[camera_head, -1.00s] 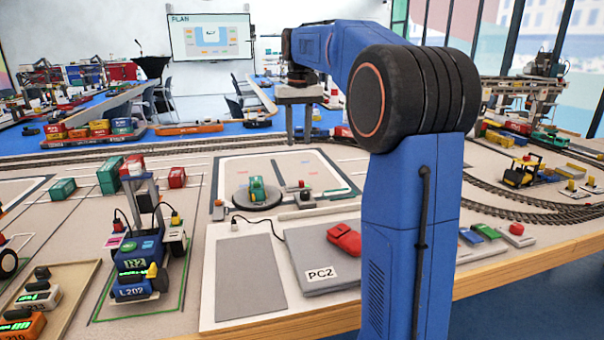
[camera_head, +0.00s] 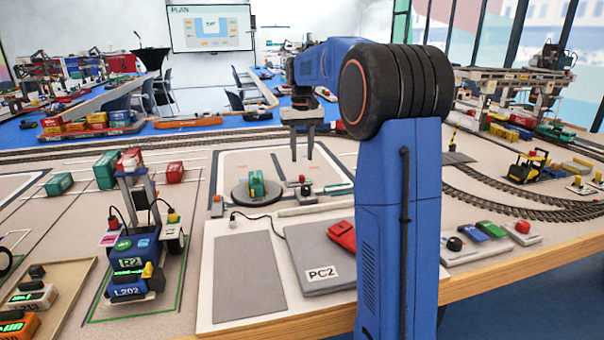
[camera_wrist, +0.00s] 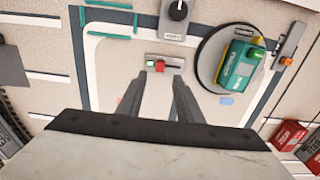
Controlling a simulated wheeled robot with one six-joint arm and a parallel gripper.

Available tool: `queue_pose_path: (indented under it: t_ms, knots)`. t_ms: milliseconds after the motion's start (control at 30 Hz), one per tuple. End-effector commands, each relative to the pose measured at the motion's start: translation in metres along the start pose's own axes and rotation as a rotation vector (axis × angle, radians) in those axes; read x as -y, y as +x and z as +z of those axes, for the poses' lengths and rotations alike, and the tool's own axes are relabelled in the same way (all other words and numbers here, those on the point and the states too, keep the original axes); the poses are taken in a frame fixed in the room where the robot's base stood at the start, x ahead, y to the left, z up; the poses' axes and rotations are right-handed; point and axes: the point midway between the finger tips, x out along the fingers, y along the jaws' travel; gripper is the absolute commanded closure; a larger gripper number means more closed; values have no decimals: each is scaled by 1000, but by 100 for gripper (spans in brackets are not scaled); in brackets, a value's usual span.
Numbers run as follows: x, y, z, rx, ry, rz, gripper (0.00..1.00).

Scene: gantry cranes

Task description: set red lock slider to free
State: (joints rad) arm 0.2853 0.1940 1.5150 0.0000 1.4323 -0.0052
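The red lock slider (camera_wrist: 158,66) is a small red block on a pale grey plate, near the middle of the wrist view. In the head view its red part (camera_head: 303,180) shows just beyond and below my fingertips. My gripper (camera_head: 302,158) points down above the white-bordered pad, with a gap between its two fingers. In the wrist view my gripper (camera_wrist: 163,82) has its fingertips close to the slider's plate in the picture, one to each side. It is open and empty. I cannot tell exactly how high the fingertips are above the slider.
A round dark turntable (camera_wrist: 205,62) with a green vehicle (camera_wrist: 240,65) stands to the right of the slider. A black knob (camera_wrist: 178,10) and an orange-tipped slider (camera_wrist: 287,61) are near. A grey PC2 panel (camera_head: 308,275) and red block (camera_head: 342,236) lie toward the front edge.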

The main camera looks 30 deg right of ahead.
Motion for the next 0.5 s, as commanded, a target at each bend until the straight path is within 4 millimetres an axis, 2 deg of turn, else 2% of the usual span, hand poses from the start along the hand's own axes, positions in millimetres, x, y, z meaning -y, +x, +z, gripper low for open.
queue_pose_path:
  t_ms: [233, 500]
  knots:
    - [0, 43, 1, 3, 0, 0, 67]
    - [0, 71, 0, 1, 0, 0, 67]
